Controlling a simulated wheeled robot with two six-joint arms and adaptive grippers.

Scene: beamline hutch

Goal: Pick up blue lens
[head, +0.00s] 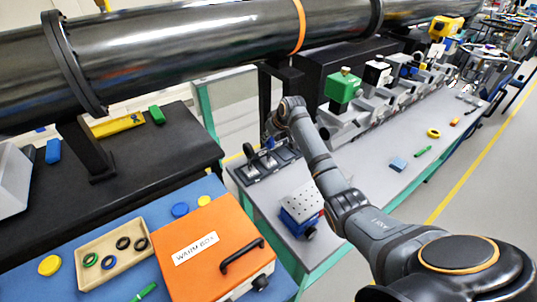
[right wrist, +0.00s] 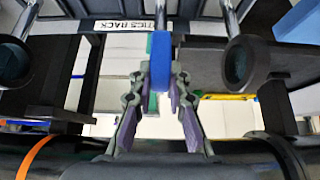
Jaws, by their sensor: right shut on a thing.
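The blue lens (right wrist: 160,62) shows edge-on in the right wrist view, on a metal post between the two fingers. My right gripper (right wrist: 158,85) is shut on it. In the head view the right gripper (head: 273,134) is small, above the optics rack (head: 257,174), and its fingers and the lens are hard to make out. In the right wrist view the rack's label (right wrist: 122,26) is partly hidden. My left gripper is not in view.
Dark-ringed lenses on posts stand to the left (right wrist: 14,62) and right (right wrist: 240,62) of the blue lens. A large black pipe (head: 200,42) runs overhead. An orange warm box (head: 205,250) and a wooden tray (head: 97,244) are at the lower left.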

